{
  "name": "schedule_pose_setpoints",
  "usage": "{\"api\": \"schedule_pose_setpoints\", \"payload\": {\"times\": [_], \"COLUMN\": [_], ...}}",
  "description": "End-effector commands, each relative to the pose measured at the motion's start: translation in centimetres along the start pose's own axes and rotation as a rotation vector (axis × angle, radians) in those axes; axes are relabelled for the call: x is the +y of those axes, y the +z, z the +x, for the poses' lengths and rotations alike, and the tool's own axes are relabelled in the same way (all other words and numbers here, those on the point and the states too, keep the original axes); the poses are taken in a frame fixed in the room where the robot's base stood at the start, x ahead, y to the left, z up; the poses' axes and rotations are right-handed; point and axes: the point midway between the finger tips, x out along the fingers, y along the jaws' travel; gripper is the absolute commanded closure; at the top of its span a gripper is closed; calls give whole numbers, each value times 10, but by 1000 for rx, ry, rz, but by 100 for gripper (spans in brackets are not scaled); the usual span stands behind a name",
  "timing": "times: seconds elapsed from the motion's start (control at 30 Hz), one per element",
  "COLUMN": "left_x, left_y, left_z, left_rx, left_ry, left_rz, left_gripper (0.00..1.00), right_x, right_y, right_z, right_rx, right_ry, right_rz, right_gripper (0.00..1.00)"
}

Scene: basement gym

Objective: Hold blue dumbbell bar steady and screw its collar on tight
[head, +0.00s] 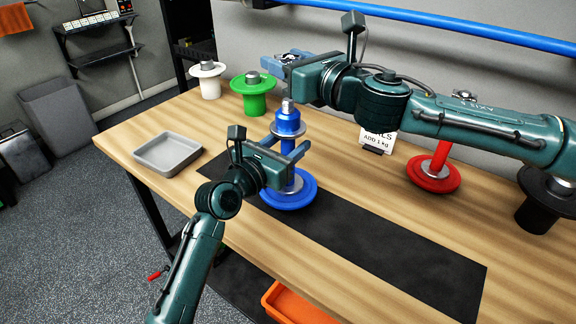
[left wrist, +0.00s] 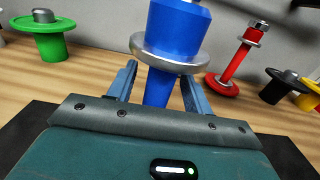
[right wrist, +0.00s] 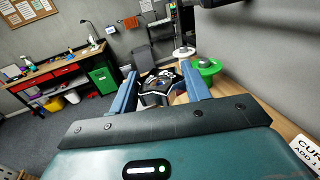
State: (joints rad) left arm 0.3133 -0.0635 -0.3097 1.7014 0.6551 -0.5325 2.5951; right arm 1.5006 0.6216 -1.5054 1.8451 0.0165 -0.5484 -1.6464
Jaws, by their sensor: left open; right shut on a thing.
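The blue dumbbell stands upright on a black mat (head: 370,250), its lower blue plate (head: 300,197) at the bottom and its blue upper part (head: 288,122) topped by a bare silver end. My left gripper (head: 290,152) is open, with its fingers on either side of the blue bar (left wrist: 158,88), below a silver flange; I cannot tell whether they touch it. My right gripper (head: 283,62) is shut on a black-and-silver collar (right wrist: 158,88), held above the bar and apart from it. The collar is partly hidden by the fingers in the head view.
A grey tray (head: 168,153) stands at the left. Green (head: 253,95) and white (head: 208,82) dumbbells stand at the back left. A red dumbbell (head: 436,172), a dark one (head: 545,203) and a small sign (head: 378,138) are to the right. The mat's right part is clear.

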Motion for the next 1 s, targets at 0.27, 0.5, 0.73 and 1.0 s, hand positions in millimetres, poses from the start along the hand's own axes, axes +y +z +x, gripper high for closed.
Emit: {"api": "schedule_pose_setpoints", "payload": {"times": [0.27, 0.5, 0.73, 1.0], "left_x": [0, 0, 0, 0], "left_y": [1, 0, 0, 0], "left_z": [3, 2, 2, 2], "left_rx": [-2, -1, -1, -1], "left_ry": [0, 0, 0, 0], "left_rz": [0, 0, 0, 0], "left_gripper": [50, 64, 83, 100], "right_x": [0, 0, 0, 0], "right_y": [1, 1, 1, 1], "right_z": [0, 0, 0, 0], "right_rx": [-2, -2, -2, -2], "right_ry": [0, 0, 0, 0], "right_rz": [-1, -1, -1, -1], "right_gripper": [81, 81, 81, 81]}}
